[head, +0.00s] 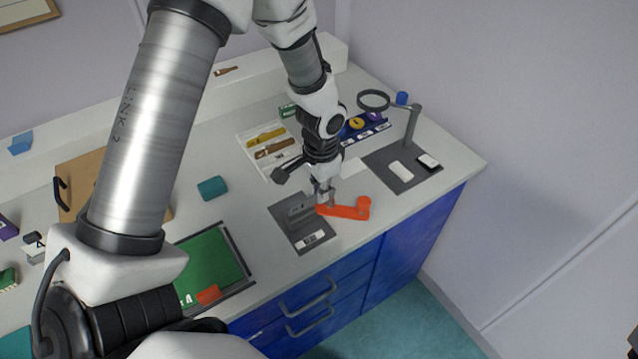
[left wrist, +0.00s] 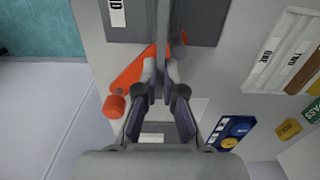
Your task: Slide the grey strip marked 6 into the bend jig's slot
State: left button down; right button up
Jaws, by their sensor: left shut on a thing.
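The bend jig (head: 299,208) is a dark grey upright block on a grey mat (head: 285,212) near the counter's front edge. Its orange arm (head: 342,211) with a round knob points right; it also shows in the left wrist view (left wrist: 128,76). My left gripper (head: 324,198) is low at the jig's right end, just above the orange arm. It is shut on a thin grey strip (left wrist: 163,45), seen edge-on in the left wrist view, running along the jig. Its number is not legible, and I cannot tell whether it is inside the slot. My right gripper is not in view.
A white tray (head: 243,138) with yellow and brown strips lies behind. A blue rack (head: 375,134) with discs and a ring magnifier (head: 374,100) stand at the back right.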

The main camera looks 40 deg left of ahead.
pick_arm(q)
jog(key=shift+w+f, duration=0.2)
jog(key=shift+w, duration=0.15)
jog(key=shift+f+b, duration=0.5)
jog(key=shift+f, duration=0.3)
jog(key=c, duration=1.2)
grip_release()
jog(key=shift+f, duration=0.1)
notch_tip(320, 180, up, 12)
